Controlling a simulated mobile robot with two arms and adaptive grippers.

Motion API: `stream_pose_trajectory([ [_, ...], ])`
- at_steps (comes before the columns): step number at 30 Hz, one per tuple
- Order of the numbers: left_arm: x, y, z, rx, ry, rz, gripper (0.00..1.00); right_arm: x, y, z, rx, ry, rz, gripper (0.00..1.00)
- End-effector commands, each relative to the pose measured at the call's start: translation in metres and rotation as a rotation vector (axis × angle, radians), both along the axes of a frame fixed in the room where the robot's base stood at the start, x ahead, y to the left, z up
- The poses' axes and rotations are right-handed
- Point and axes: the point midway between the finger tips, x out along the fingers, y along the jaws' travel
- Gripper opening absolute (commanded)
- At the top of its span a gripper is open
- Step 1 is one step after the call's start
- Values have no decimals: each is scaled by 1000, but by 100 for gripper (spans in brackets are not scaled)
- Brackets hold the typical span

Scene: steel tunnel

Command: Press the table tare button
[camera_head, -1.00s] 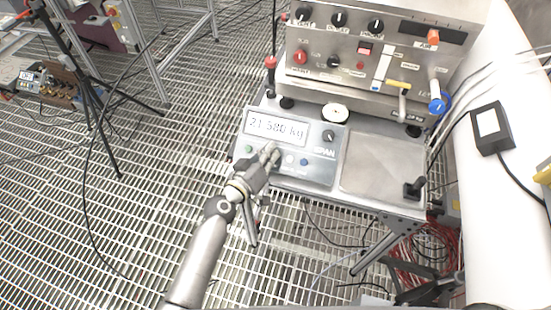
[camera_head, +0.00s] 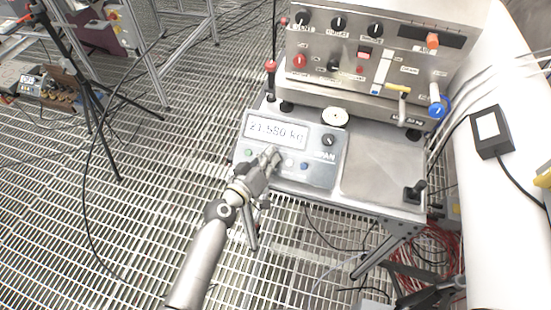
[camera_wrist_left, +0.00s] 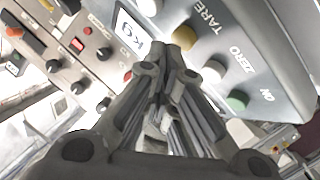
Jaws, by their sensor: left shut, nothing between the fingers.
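The grey panel (camera_head: 318,176) with the digital display (camera_head: 275,131) reading about 21.580 kg sits on the left of the steel table. A row of round buttons lies below the display. In the left wrist view the tan button (camera_wrist_left: 184,38) lies near the TARE label (camera_wrist_left: 208,22). A pale button (camera_wrist_left: 213,71) lies by the ZERO label, with a green one (camera_wrist_left: 237,100) beyond. My left gripper (camera_head: 271,156) is shut and empty over the button row, its tips close to the tan button; I cannot tell whether they touch. It hides the middle buttons in the head view.
A steel control box (camera_head: 370,60) with knobs and levers stands behind the panel. A bare metal plate (camera_head: 381,169) and a small black joystick (camera_head: 414,192) are to the right. A red-topped post (camera_head: 270,68) stands at the table's left. Grated floor lies left.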

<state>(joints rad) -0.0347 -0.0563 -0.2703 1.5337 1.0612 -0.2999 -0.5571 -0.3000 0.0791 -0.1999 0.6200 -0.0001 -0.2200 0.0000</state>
Motion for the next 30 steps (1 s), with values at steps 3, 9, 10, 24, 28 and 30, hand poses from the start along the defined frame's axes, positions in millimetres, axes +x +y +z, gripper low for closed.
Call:
stream_pose_trajectory([
  [3,0,0,0,0,0,0,0,0,0,0,0,0,0,58],
  [9,0,0,0,0,0,0,0,0,0,0,0,0,0,58],
  [10,0,0,0,0,0,0,0,0,0,0,0,0,0,58],
  [24,5,-1,-8,0,1,-1,0,0,0,-9,0,0,0,58],
  [28,5,-1,-8,0,1,-1,0,0,0,-9,0,0,0,58],
  [30,5,-1,-7,0,1,-1,0,0,0,-9,0,0,0,58],
])
